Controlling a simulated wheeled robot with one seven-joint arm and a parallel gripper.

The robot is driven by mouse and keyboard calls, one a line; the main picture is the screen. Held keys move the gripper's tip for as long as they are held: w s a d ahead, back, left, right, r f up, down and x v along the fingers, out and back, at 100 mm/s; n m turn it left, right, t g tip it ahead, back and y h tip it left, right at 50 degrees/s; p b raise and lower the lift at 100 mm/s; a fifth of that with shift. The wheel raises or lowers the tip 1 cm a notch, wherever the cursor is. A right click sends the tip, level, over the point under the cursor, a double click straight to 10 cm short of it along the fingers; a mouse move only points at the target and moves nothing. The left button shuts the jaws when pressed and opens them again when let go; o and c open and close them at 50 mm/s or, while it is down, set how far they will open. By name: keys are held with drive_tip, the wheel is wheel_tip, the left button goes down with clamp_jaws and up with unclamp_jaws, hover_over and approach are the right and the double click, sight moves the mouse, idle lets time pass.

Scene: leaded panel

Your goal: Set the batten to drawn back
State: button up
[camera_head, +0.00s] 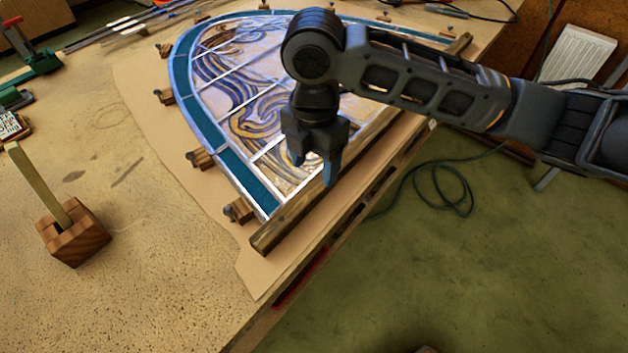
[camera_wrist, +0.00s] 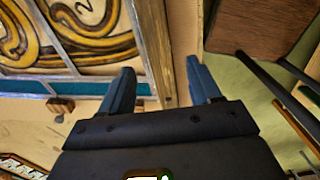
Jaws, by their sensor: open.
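The batten (camera_head: 284,229) is a long dark wooden strip lying along the straight edge of the leaded panel (camera_head: 262,67). It lies close beside the panel edge; I cannot tell whether they touch. My gripper (camera_head: 315,168) points down over the batten, nearer its front end, and hides part of it. In the wrist view my gripper (camera_wrist: 160,68) is open, with the batten (camera_wrist: 153,45) running between its two blue fingers. I see no clear contact, and how far the fingertips reach down beside the batten is hard to tell. The panel (camera_wrist: 85,58) shows left of the batten.
Several wooden blocks (camera_head: 203,159) stand around the panel's curved edge. A wooden block with an upright slat (camera_head: 75,233) stands at the left of the workbench (camera_head: 150,290). A strip of bare board lies between the batten and the bench edge. A cable (camera_head: 437,178) lies on the floor.

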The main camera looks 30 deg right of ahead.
sight(315, 187)
drive_tip(key=shift+f, duration=2.8)
drive_tip(key=shift+c, duration=0.3)
clamp_jaws()
